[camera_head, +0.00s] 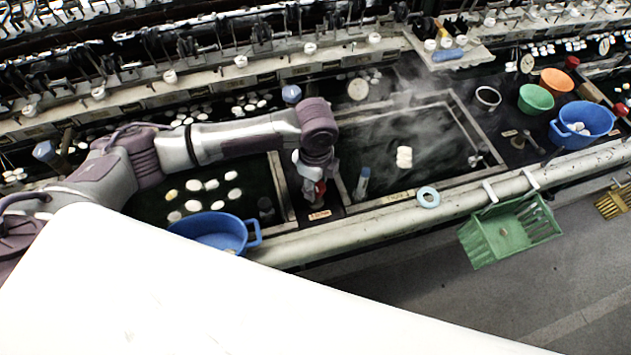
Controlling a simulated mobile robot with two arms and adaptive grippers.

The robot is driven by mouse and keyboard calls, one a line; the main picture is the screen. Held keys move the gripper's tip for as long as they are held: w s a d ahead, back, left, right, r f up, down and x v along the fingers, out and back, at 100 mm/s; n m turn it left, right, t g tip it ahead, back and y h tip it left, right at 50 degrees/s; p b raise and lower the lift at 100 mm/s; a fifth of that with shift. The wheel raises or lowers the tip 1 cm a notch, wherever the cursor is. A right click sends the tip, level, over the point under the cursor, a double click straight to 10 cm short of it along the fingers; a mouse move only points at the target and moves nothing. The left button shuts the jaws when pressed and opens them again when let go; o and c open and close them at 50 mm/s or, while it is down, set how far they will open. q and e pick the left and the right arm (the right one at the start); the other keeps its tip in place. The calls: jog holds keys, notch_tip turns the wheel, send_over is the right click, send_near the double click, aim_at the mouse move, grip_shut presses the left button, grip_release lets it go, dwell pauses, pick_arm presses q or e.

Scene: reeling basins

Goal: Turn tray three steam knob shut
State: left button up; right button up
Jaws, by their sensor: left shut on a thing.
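My left gripper (315,186) reaches in from the left and points down at the divider between two dark water basins. It is shut on a small red steam knob (321,188), mostly hidden by the fingers. A small label (320,214) lies just in front of it. My right gripper is not in view.
A blue-topped bottle (362,183) stands close right of the gripper. A blue basin (215,229) sits in front at the left. A light-blue ring (428,197) lies on the front rail, and a green basket (510,231) hangs from it. Reeling machinery runs along the back.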

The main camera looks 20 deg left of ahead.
aim_at(316, 186)
pick_arm(q)
jog(key=o, duration=1.1)
jog(key=shift+o, duration=0.2)
jog(key=shift+r, duration=0.1)
notch_tip(316, 186, up, 12)
